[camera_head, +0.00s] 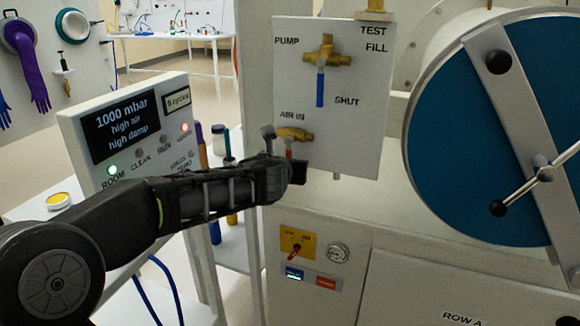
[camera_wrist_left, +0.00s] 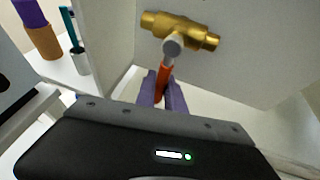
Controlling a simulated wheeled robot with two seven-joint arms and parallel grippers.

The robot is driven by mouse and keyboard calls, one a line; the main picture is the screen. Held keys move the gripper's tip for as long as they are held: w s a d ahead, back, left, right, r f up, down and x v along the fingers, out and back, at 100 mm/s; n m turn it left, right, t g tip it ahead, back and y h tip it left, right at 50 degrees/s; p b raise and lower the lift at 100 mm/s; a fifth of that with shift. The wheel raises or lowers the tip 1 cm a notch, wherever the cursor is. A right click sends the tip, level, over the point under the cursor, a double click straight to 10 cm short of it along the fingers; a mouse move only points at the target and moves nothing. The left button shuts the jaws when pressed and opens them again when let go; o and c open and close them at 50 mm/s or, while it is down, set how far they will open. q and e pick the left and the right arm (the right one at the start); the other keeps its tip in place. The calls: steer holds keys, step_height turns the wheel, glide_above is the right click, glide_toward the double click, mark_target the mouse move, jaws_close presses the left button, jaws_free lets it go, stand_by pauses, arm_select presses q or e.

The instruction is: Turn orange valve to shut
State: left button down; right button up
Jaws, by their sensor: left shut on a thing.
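The orange valve has a brass body (camera_head: 295,134) under the "AIR IN" label on the white panel. Its orange lever (camera_head: 289,149) points downward from the body in the head view, largely hidden by my gripper. In the left wrist view, the brass body (camera_wrist_left: 187,28) is near the top and the orange lever (camera_wrist_left: 165,76) runs down from a pale round hub. My left gripper (camera_head: 293,170) is at the lever. Its purple fingers (camera_wrist_left: 163,91) are shut on the lever, one on each side. My right gripper is in neither view.
A second brass valve (camera_head: 326,58) with a blue lever (camera_head: 320,88) pointing down sits above on the panel (camera_head: 354,135). A large blue round door (camera_head: 480,125) is at right. A display console (camera_head: 128,125) stands at left. Bottles (camera_head: 218,140) stand behind my arm.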

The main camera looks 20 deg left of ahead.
arm_select(q)
steer(key=c, duration=1.4)
jaws_free()
steer(key=shift+c, duration=0.2)
steer(key=v, duration=0.7)
steer(key=shift+s+p, duration=0.35)
steer(key=shift+s, duration=0.05)
steer(key=shift+r, duration=0.1)
